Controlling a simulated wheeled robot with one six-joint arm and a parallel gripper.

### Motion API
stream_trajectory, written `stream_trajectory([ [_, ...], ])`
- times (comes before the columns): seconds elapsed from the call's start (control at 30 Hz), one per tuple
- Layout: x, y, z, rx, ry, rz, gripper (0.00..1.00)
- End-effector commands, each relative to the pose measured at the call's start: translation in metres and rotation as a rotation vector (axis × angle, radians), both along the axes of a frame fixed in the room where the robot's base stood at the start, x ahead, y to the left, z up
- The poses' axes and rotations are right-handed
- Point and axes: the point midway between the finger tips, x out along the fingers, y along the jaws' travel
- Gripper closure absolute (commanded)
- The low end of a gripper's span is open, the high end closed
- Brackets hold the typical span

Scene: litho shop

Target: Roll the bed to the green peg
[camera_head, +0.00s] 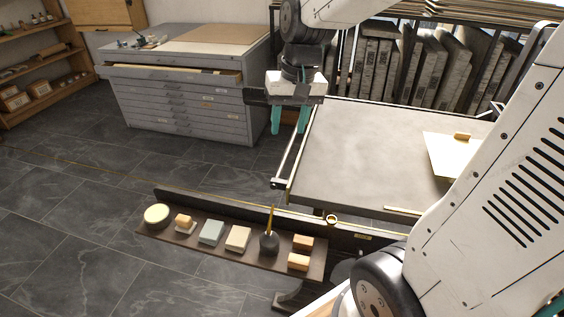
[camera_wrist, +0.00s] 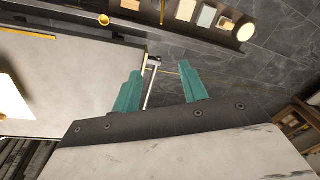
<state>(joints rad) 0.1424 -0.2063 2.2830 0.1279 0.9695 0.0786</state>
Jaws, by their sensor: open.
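The bed (camera_head: 350,145) is a flat grey slab on the right of the head view; it fills the left of the wrist view (camera_wrist: 80,72). A pale metal bar (camera_head: 291,155) runs along its left edge. My gripper (camera_head: 287,132) points down beside that edge, its two teal fingers apart and empty. In the wrist view the bar (camera_wrist: 152,78) shows between the fingers (camera_wrist: 160,70), nearer the left one. I cannot tell how far below the fingertips it lies, and no contact is visible. I cannot make out a green peg in either view.
A dark rail (camera_head: 250,207) with a brass ring (camera_head: 331,220) runs along the bed's near side. A shelf (camera_head: 208,252) before it holds blocks, a tin and a brush pot. A grey flat-file cabinet (camera_head: 190,100) stands behind left. A pale sheet (camera_head: 447,158) lies on the bed.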

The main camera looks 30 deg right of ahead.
Motion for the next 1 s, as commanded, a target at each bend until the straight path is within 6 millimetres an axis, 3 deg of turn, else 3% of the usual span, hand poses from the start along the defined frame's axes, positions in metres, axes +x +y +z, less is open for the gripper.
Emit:
stream_trajectory([
  [0.03, 0.023, -0.008, -0.014, 0.014, 0.012, -0.038, 0.57],
  [0.2, 0.092, -0.036, -0.063, 0.052, 0.018, -0.166, 0.57],
  [0.4, 0.157, -0.075, -0.140, 0.086, 0.027, -0.321, 0.57],
  [0.5, 0.179, -0.092, -0.178, 0.098, 0.029, -0.387, 0.57],
  [0.7, 0.201, -0.115, -0.229, 0.108, 0.032, -0.472, 0.57],
  [1.0, 0.209, -0.116, -0.265, 0.110, 0.033, -0.494, 0.57],
])
